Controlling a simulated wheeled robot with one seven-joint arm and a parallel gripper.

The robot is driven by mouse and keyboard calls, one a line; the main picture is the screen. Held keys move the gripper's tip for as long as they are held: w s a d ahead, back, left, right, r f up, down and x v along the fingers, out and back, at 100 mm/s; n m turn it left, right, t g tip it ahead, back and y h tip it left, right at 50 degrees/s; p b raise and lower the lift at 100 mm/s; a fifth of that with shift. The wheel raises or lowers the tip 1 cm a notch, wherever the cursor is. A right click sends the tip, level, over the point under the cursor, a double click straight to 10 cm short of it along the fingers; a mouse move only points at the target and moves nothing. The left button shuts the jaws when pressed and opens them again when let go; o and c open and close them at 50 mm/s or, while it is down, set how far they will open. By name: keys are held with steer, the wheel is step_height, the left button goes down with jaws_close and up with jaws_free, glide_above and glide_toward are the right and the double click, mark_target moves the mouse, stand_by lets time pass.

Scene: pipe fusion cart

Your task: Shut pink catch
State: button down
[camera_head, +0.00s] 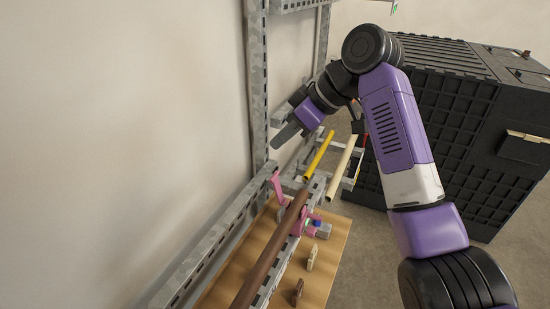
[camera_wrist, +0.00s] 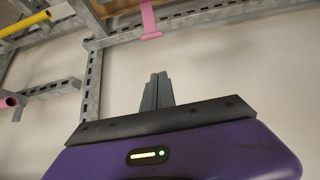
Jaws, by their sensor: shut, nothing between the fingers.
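The pink catch (camera_head: 278,187) shows in the head view as a thin arm sticking up, slightly tilted, on the wall side of a brown pipe (camera_head: 268,255). Other pink parts (camera_head: 297,224) sit at the pipe's right side, with a small blue piece beside them. In the wrist view a pink strip (camera_wrist: 149,20) stands at the top edge on a grey rail. My gripper (camera_head: 284,134) is shut and empty, above and beyond the catch in the head view and apart from it. Its closed fingers (camera_wrist: 158,80) point at the pale wall in the wrist view.
A slotted metal upright (camera_head: 257,95) stands close to my gripper's left. A yellow pipe (camera_head: 320,154) and a cream pipe (camera_head: 342,166) lie below my wrist. A wooden board (camera_head: 333,245) lies under the rail. A large black crate (camera_head: 450,120) stands right.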

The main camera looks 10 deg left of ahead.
mark_target(275, 176)
steer(key=f+p, duration=0.1)
steer(key=f, duration=0.2)
steer(key=a+f+p, duration=0.1)
steer(key=f, duration=0.2)
steer(key=a+f+p, duration=0.1)
steer(key=f, duration=0.2)
steer(key=shift+w+a+p, duration=0.1)
steer(key=shift+w+p, duration=0.3)
steer(key=shift+d+b, duration=0.2)
steer(key=shift+b, duration=0.1)
steer(key=shift+s+d+y, duration=0.1)
steer(key=shift+d+y, duration=0.05)
steer(key=shift+y, duration=0.15)
steer(key=shift+d+r+b, duration=0.1)
steer(key=shift+d+b, duration=0.1)
steer(key=shift+b, duration=0.15)
